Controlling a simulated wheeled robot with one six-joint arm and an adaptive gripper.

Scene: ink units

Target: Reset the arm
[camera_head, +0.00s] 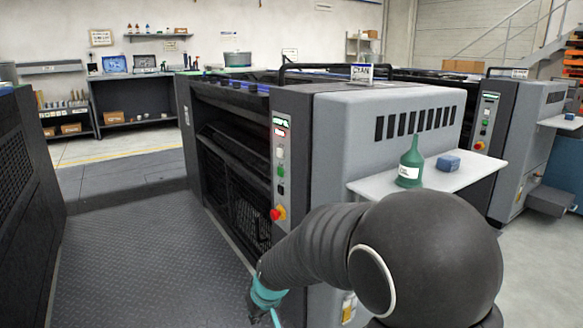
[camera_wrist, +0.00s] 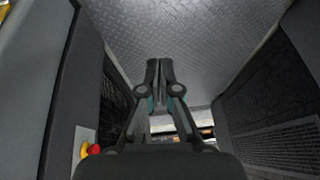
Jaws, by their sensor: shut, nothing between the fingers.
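My arm reaches from the lower right of the head view towards the bottom middle, in front of the grey press. My gripper shows in the wrist view (camera_wrist: 159,64), with its two dark fingers together and nothing between them. It is above the diamond-plate floor, between dark machine sides to the left and right. In the head view the arm's end shows only as a dark and teal part at the bottom edge, and the fingers are hard to make out there.
The grey press (camera_head: 380,105) has a control panel with a red emergency button (camera_head: 278,213). A white shelf (camera_head: 450,183) on its side holds a green oil bottle (camera_head: 411,165) and a blue block (camera_head: 448,163). The plate floor (camera_head: 150,250) is clear; a dark machine (camera_head: 25,190) stands left.

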